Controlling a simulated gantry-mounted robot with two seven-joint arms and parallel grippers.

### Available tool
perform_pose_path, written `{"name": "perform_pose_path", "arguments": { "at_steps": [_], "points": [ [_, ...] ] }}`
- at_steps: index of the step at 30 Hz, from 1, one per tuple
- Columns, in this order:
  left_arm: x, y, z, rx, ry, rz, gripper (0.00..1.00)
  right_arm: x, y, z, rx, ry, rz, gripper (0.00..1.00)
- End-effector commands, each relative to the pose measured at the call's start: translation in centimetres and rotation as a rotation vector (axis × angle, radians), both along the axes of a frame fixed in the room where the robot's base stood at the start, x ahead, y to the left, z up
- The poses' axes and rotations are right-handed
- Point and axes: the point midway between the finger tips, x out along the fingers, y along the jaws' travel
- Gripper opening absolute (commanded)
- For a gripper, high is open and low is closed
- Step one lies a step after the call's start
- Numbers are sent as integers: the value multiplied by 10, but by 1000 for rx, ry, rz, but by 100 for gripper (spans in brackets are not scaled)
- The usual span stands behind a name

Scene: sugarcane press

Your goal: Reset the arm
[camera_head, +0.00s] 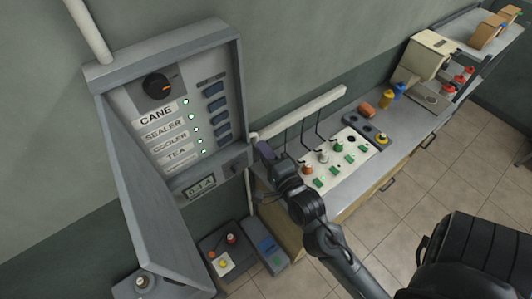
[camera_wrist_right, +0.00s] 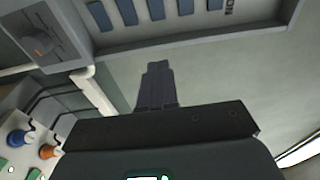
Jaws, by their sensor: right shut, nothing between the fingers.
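My right gripper (camera_head: 264,150) is just right of the lower right corner of the open grey electrical box (camera_head: 222,40). Its arm comes in from the lower right. In the right wrist view the gripper (camera_wrist_right: 158,75) shows its fingers together, with nothing between them. The fingertips point toward the wall below the box, and I cannot tell whether they touch anything. My left gripper is not in view.
The box's door (camera_head: 150,205) hangs open at the left. A white panel with coloured knobs (camera_head: 325,172) lies on the counter right of my gripper. A cream machine (camera_head: 425,55) stands farther back. Tiled floor (camera_head: 400,190) is open in front of the counter.

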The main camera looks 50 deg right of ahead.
Motion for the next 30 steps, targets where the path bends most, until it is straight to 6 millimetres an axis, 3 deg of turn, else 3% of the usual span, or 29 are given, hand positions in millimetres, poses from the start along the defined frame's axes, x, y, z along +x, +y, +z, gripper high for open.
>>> {"name": "perform_pose_path", "arguments": {
  "at_steps": [17, 23, 26, 30],
  "points": [
    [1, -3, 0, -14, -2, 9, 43, -6, 0, 0, 0, 0, 0, 0],
    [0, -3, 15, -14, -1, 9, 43, -9, 3, 10, -19, 18, 16, 0],
    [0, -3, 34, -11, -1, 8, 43, -11, 18, 26, -55, 45, 81, 0],
    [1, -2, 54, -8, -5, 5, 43, -22, 58, 6, -223, 307, 255, 0]
  ]
}}
